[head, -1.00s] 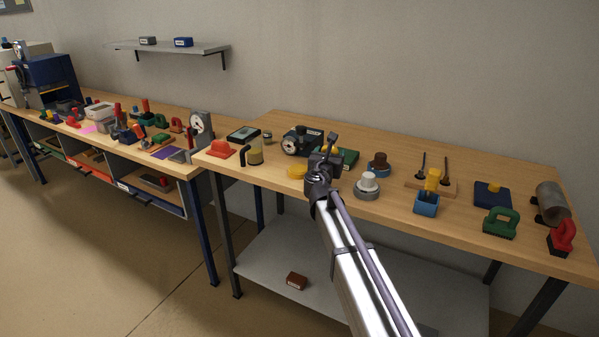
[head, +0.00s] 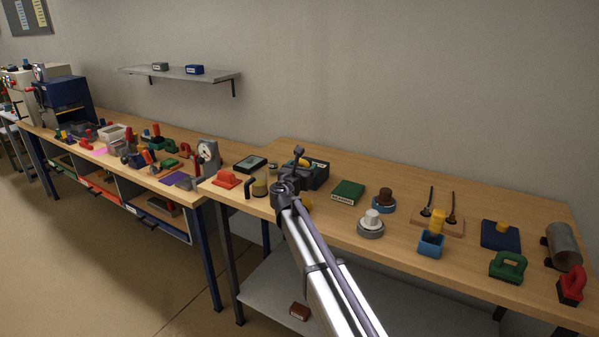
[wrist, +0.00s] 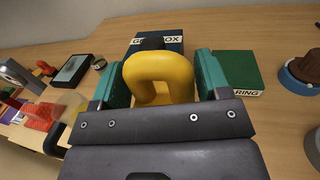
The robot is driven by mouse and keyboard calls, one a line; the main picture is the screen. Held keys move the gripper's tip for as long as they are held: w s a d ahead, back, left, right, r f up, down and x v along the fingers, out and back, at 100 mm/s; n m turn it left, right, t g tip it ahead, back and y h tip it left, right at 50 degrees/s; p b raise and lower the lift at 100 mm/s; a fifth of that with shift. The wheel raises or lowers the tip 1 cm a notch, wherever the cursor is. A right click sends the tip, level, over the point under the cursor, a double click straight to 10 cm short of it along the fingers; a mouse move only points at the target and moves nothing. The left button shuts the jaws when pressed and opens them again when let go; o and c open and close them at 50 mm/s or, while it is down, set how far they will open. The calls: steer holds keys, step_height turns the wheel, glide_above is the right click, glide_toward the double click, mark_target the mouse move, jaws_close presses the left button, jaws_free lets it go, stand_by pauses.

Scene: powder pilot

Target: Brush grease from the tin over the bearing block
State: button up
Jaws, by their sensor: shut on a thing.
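My gripper (head: 290,184) is shut on a yellow loop handle (wrist: 180,68). In the wrist view the handle sits between the teal fingers; what is under it is hidden, so I cannot see any bristles. The green bearing block (head: 348,192) lies on the bench right of my gripper, and in the wrist view (wrist: 236,70) its label is partly covered by the right finger. A flat round yellow thing (head: 307,204), perhaps the grease tin, lies on the bench partly behind my arm.
A dark gearbox (head: 318,175) stands just behind my gripper. An amber jar (head: 259,188) and a red block (head: 227,179) are to the left.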

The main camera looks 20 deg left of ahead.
steer(key=shift+s+d+f+b, duration=0.15)
steer(key=shift+f+b, duration=0.2)
steer(key=shift+b, duration=0.1)
step_height(320, 180, down, 5)
steer(key=b, duration=0.5)
steer(key=shift+f, duration=0.15)
steer(key=shift+f+b, duration=0.55)
steer(key=shift+b, duration=0.1)
stand_by(1.1)
steer(key=shift+r+p, duration=0.6)
steer(key=shift+p, duration=0.05)
steer(key=shift+c, duration=0.7)
step_height(320, 180, up, 6)
steer(key=p, duration=0.5)
steer(key=shift+f+p, duration=0.1)
steer(key=shift+p, duration=0.25)
steer(key=shift+c, duration=0.3)
